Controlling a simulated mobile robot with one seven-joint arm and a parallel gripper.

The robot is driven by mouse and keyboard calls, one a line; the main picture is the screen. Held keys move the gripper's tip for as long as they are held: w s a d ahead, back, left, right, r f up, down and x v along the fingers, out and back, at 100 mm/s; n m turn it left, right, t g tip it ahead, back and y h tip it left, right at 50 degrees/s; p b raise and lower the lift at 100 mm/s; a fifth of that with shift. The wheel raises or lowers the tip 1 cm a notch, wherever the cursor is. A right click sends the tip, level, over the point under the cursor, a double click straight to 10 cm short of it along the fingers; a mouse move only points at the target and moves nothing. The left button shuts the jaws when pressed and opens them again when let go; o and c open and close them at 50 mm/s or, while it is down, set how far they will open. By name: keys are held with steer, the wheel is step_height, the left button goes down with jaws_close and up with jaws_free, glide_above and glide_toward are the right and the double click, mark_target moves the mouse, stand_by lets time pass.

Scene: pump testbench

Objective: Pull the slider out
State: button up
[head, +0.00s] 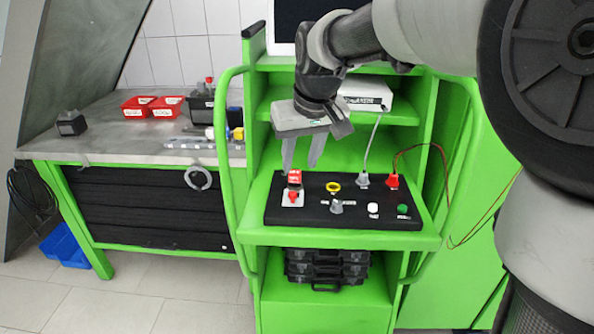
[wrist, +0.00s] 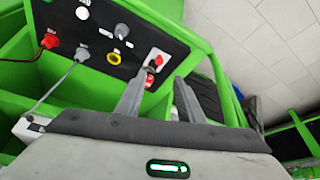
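A black control panel (head: 338,219) lies on the green bench. On its left end sit a red block (head: 294,177) and, below it, a red knob on a pale plate (head: 292,197); I cannot tell for sure which part is the slider. My gripper (head: 301,167) is open and empty, pointing down over the panel's left end. Its spread fingers (wrist: 167,68) also show in the wrist view. I cannot tell whether a fingertip touches the red block.
The panel also carries a yellow ring (head: 333,187), a grey knob (head: 336,207), a white button (head: 373,208), a green button (head: 403,209) and a red plug (head: 392,180) with a cable. A green handrail (head: 227,165) borders the bench's left side. Black cases (head: 327,268) sit below.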

steer(key=v, duration=0.5)
steer(key=shift+r, duration=0.1)
